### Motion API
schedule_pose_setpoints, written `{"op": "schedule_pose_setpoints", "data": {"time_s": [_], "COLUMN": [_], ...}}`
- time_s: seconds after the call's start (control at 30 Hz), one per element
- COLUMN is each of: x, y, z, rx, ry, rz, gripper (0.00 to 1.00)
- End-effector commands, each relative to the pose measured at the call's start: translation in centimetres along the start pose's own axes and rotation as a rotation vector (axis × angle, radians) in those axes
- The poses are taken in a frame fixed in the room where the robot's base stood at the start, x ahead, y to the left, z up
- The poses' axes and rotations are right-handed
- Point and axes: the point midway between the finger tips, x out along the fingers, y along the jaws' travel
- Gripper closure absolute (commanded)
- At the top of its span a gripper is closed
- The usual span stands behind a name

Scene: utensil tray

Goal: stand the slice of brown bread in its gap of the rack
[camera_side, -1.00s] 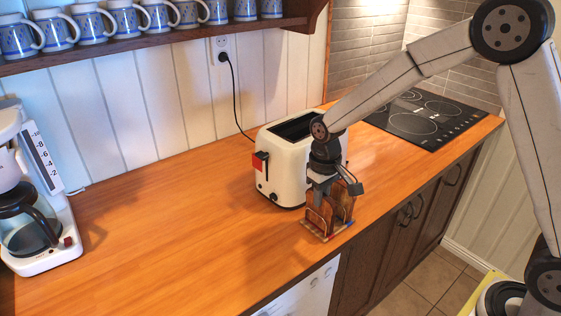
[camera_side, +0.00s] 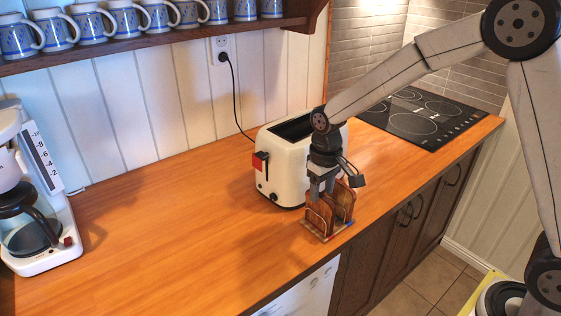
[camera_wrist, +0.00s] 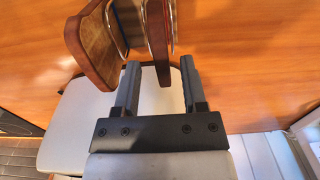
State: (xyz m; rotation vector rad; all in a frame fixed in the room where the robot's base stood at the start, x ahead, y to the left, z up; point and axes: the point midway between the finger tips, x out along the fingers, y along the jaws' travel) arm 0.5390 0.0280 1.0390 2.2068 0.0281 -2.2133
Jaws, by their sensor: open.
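The rack (camera_side: 325,236) stands on the counter near its front edge, in front of the toaster. Brown bread slices stand upright in it; one slice (camera_side: 320,214) shows at the near left and another (camera_side: 347,198) behind. In the wrist view, one slice (camera_wrist: 97,47) stands left of the fingers and another (camera_wrist: 160,45) stands edge-on between wire loops (camera_wrist: 150,30). My gripper (camera_side: 322,186) is just above the rack. In the wrist view my gripper (camera_wrist: 158,65) is open, its fingers either side of the edge-on slice, with gaps on both sides. The slices' lower edges are hidden.
The white toaster (camera_side: 283,165) stands close behind the rack, with a red lever. A coffee maker (camera_side: 40,215) is at the far left and a black hob (camera_side: 425,115) at the back right. The counter left of the rack is clear.

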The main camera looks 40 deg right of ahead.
Motion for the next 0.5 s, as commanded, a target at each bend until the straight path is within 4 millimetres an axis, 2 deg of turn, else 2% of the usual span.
{"op": "schedule_pose_setpoints", "data": {"time_s": [0.5], "x": [-8.1], "y": [0.0], "z": [0.0], "rx": [0.000], "ry": [0.003], "rz": [0.000], "gripper": [0.46]}}
